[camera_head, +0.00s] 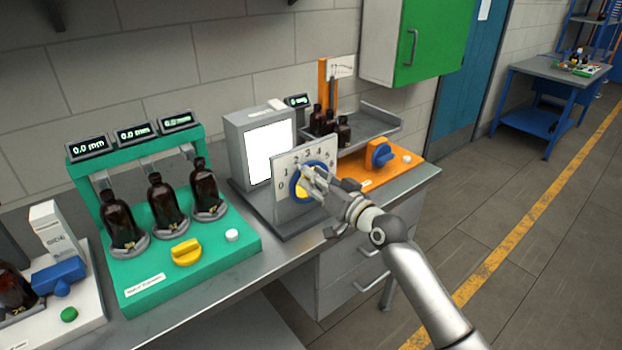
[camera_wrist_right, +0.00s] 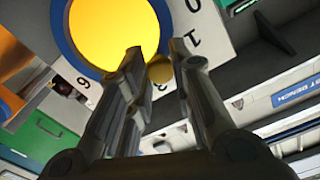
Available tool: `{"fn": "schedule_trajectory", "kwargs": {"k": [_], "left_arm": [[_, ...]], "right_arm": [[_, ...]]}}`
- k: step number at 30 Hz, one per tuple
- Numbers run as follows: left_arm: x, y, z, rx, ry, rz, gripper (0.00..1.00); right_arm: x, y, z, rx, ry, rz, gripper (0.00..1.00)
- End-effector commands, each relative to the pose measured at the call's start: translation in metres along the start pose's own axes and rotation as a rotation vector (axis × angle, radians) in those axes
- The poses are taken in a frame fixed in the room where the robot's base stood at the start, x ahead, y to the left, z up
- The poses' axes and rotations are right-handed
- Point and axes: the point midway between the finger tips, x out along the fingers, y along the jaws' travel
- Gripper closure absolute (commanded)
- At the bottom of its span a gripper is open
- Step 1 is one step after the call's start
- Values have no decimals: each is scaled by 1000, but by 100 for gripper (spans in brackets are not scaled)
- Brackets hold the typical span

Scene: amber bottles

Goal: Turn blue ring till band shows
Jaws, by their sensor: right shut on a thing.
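The blue ring (camera_head: 293,182) sits on an upright pale plate (camera_head: 283,163) with black numerals around it. In the right wrist view the blue ring (camera_wrist_right: 60,32) surrounds a large yellow disc (camera_wrist_right: 112,32). My right gripper (camera_head: 309,178) reaches the ring from the right and covers part of it. In the right wrist view a small round yellow knob (camera_wrist_right: 160,71) at the ring's lower edge sits between the fingertips, and the gripper is shut on it. I see no separate band; the gripper hides part of the dial. My left gripper is not in view.
Left of the plate stand a lit white panel (camera_head: 260,155) and a green fixture (camera_head: 133,283) with amber bottles and a yellow knob. An orange base (camera_head: 409,170) with a blue knob is close behind on the right.

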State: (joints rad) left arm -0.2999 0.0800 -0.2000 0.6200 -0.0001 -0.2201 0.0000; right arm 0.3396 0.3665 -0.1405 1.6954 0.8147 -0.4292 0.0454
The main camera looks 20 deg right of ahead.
Motion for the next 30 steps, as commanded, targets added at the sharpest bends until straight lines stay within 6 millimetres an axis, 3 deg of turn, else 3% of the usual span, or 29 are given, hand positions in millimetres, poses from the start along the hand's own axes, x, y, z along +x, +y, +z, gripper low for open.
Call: {"fn": "schedule_trajectory", "kwargs": {"k": [11, 12, 16, 26, 30], "left_arm": [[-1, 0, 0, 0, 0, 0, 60], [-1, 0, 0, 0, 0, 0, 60], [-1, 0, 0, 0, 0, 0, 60], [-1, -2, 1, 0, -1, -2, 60], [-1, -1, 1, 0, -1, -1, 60]], "right_arm": [[0, 2, -1, 38, 1, 1, 100], [0, 2, -1, 37, 1, 1, 75], [0, 2, -1, 37, 0, 0, 58], [-1, 2, -1, 36, 0, 0, 57], [-10, 2, -1, 34, 0, 1, 57]]}}
